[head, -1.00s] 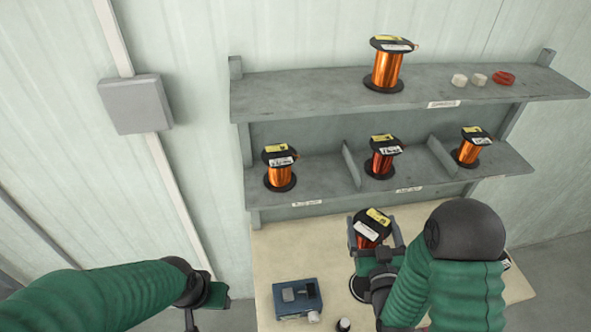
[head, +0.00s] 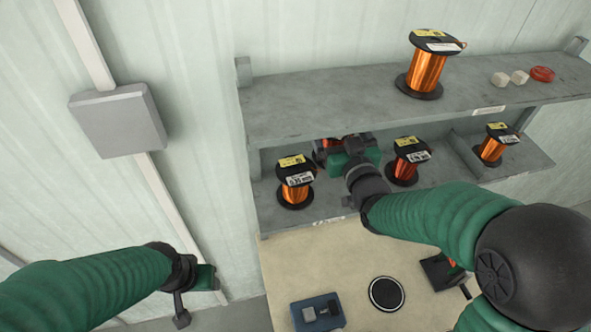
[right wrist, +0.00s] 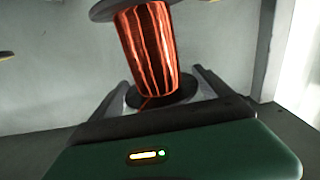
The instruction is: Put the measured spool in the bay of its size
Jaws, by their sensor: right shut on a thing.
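My right gripper (head: 345,152) is shut on a spool of dark copper-red wire (head: 322,152) at the lower shelf (head: 330,205), right of the left-bay spool (head: 296,188). The gripper hides most of it in the head view. In the right wrist view the held spool (right wrist: 147,50) stands between the fingers, slightly tilted in the picture. I cannot tell whether it rests on the shelf. Other spools stand in the middle bay (head: 406,165) and right bay (head: 493,147). My left gripper (head: 195,290) hangs at lower left, away from the shelves; its jaw opening is unclear.
The upper shelf (head: 330,100) overhangs the bays and carries a large spool (head: 427,68), white pieces (head: 510,78) and a red ring (head: 542,74). The table holds a blue device (head: 317,312), a round black disc (head: 386,293) and a dark holder (head: 442,271). A divider (head: 465,152) separates the middle and right bays.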

